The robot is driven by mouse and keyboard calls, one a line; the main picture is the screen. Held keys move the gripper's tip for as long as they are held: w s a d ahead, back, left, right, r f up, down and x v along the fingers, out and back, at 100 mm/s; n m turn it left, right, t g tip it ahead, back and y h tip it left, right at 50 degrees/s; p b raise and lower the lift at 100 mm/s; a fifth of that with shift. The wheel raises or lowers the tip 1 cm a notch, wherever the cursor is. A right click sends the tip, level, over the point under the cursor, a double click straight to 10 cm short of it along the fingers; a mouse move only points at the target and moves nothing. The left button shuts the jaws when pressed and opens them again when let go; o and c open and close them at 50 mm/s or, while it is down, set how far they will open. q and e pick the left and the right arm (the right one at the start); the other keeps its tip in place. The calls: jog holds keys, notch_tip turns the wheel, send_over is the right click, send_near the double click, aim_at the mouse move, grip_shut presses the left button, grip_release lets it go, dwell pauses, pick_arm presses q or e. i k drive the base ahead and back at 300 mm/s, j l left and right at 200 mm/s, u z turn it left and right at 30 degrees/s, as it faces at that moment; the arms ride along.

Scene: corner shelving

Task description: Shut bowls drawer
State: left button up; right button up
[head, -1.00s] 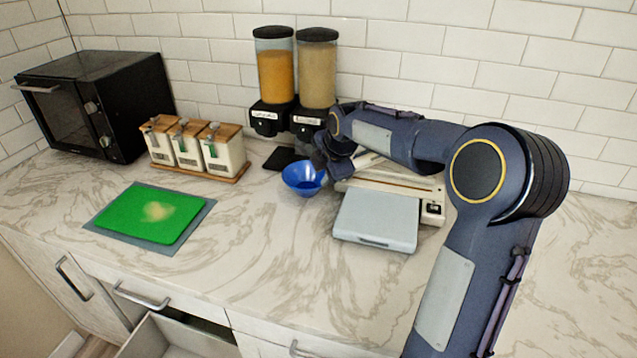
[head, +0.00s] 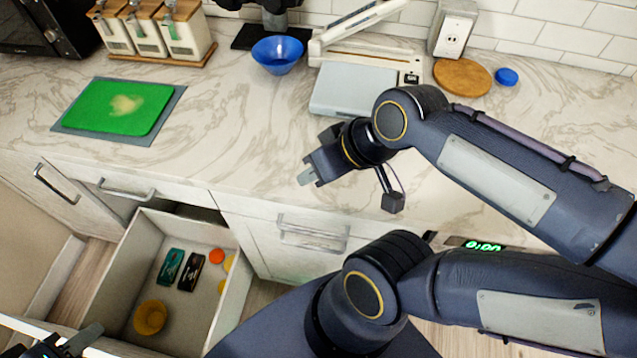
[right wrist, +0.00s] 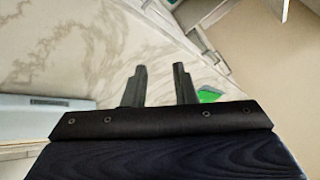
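The open drawer (head: 225,318) is pulled out below the counter at the lower left of the head view. Inside it are a yellow bowl (head: 150,317), dark and teal packets, and small orange and yellow items. The drawer's front is partly cut off by the bottom edge. My left gripper (head: 72,342) is at the bottom left, by the drawer's front rim; its opening and any contact are unclear. My right gripper (head: 308,174) is above the counter's front part, empty, and in the right wrist view its two fingers (right wrist: 160,82) stand apart.
A blue bowl (head: 277,55) and a grey-lidded device (head: 352,90) stand at the back. A green board (head: 120,107) lies at the left of the counter. A closed drawer (head: 300,235) is right of the open one. The counter's middle is clear.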

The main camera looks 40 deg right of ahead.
aim_at(197, 320)
jog(key=k+j, duration=0.2)
jog(key=j+u, duration=0.35)
jog(key=j, duration=1)
jog(key=k+l+z, duration=0.15)
jog(key=l, duration=0.25)
